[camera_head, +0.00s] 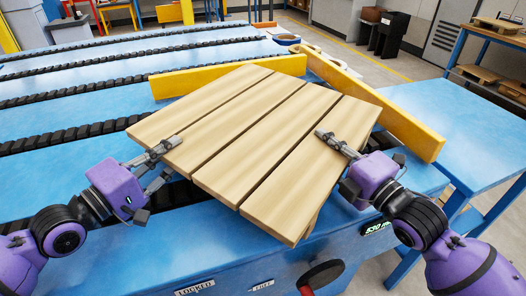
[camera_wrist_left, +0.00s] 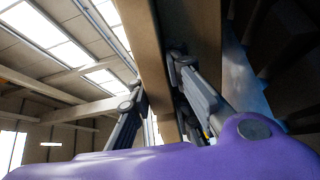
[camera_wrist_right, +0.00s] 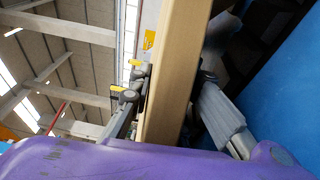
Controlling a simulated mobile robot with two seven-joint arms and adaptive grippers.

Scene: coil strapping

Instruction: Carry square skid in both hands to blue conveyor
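The square skid (camera_head: 235,120), with several pale wooden slats, lies turned at an angle over the near end of the blue conveyor (camera_head: 190,240). Its near corner reaches over the conveyor's front edge. I cannot tell whether its underside touches the belts. My left gripper (camera_head: 168,150) has one finger above and one below the skid's left edge; the board also shows between its fingers in the left wrist view (camera_wrist_left: 150,60). My right gripper (camera_head: 335,147) grips the right edge, and the board passes between its fingers in the right wrist view (camera_wrist_right: 175,70).
Yellow rails border the skid behind (camera_head: 230,75) and at right (camera_head: 405,125). Black roller chains (camera_head: 60,137) run along the blue deck. A blue table (camera_head: 460,130) stands at right. A red-handled black knob (camera_head: 322,276) sits on the front panel.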

